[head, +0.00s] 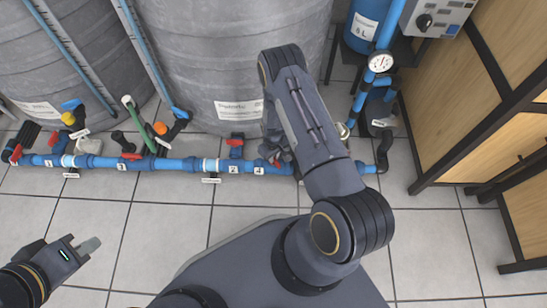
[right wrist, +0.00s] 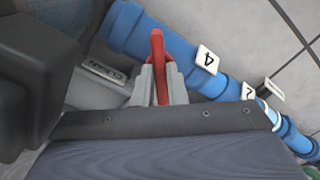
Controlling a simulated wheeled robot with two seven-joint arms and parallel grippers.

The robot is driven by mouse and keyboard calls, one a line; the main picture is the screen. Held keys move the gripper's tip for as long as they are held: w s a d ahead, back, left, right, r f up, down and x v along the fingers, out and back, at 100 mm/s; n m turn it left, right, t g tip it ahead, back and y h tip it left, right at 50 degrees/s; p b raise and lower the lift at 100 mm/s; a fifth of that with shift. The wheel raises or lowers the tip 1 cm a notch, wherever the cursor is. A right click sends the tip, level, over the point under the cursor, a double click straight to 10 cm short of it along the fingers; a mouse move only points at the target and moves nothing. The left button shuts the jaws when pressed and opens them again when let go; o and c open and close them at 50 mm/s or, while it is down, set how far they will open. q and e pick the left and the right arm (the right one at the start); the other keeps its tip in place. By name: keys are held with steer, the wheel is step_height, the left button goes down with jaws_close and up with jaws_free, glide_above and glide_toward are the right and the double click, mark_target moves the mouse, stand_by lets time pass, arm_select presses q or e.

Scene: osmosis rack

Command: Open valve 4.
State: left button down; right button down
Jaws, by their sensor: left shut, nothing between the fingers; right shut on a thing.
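The number 4 tag hangs on the blue floor pipe (head: 190,164) in the head view, and the tag (right wrist: 206,60) is plain in the right wrist view. Beside it, my right gripper (right wrist: 159,82) is shut on the red valve handle (right wrist: 157,48), whose top sticks out between the grey fingers. In the head view my right arm covers most of this valve, and only a bit of red shows by the gripper. My left gripper (head: 91,244) is shut and empty, low at the left above the floor tiles, far from the pipe.
Another red-handled valve (head: 236,147) stands on the pipe just left of valve 4. Large grey tanks (head: 235,60) rise behind the pipe. A pressure gauge (head: 381,62) on a vertical blue pipe and a wooden cabinet (head: 480,130) stand at the right. Tiled floor in front is clear.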

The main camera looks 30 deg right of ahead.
steer(key=n+b, duration=0.1)
steer(key=n, duration=0.4)
steer(key=shift+n+b, duration=0.3)
steer(key=shift+b, duration=0.05)
steer(key=shift+n+b, duration=0.55)
steer(key=shift+n, duration=1.75)
steer(key=c, duration=1.5)
jaws_free()
steer(key=shift+o, duration=0.2)
step_height(320, 180, up, 7)
steer(key=p, duration=0.3)
steer(key=shift+r, duration=0.45)
